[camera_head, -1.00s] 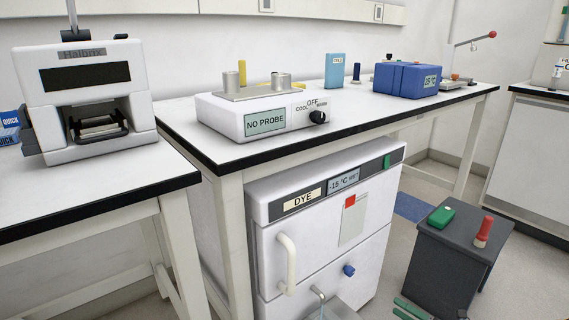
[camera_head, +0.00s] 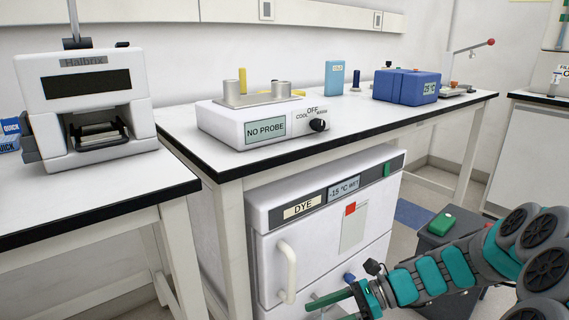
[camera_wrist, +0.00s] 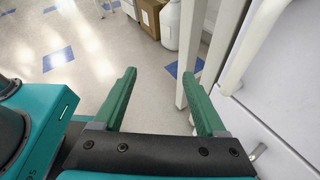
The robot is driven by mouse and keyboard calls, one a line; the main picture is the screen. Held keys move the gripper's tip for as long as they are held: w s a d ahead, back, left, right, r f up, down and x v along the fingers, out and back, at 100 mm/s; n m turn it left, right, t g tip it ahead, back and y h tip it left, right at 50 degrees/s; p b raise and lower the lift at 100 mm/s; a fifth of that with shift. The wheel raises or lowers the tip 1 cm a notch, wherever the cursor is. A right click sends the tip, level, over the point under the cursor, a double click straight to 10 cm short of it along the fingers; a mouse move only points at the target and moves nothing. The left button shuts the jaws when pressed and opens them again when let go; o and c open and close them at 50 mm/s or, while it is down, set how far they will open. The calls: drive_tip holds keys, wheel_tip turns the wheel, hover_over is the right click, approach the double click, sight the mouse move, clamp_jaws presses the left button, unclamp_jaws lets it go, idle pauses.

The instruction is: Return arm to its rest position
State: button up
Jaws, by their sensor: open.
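My gripper (camera_head: 332,300) is at the lower right of the head view, in front of the lower part of the white DYE freezer (camera_head: 318,225). My arm reaches in from the right edge. In the wrist view my gripper (camera_wrist: 165,100) has its two green fingers spread wide. Nothing is between them, and the tiled floor (camera_wrist: 150,75) shows past them. The freezer's white front (camera_wrist: 285,75) is close on the right of the wrist view.
A dark grey stand with a green item (camera_head: 440,224) on it is partly hidden behind my arm. The bench (camera_head: 195,150) with the NO PROBE unit (camera_head: 262,125) is above the freezer. A white bench leg (camera_wrist: 189,45) stands near the right finger. Open floor lies left.

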drive_tip(key=s+a+r+n+g+h, duration=0.2)
drive_tip(key=s+a+n+h, duration=0.15)
drive_tip(key=s+n, duration=0.35)
drive_tip(key=s+d+n+h, duration=0.5)
drive_tip(key=s, duration=0.3)
drive_tip(key=s+d+n+t+h, duration=0.1)
drive_tip(key=s+d+n+h, duration=0.4)
drive_tip(key=s, duration=0.4)
drive_tip(key=shift+d+r+n+t, duration=0.3)
drive_tip(key=shift+d+r+n, duration=0.15)
drive_tip(key=shift+n, duration=0.35)
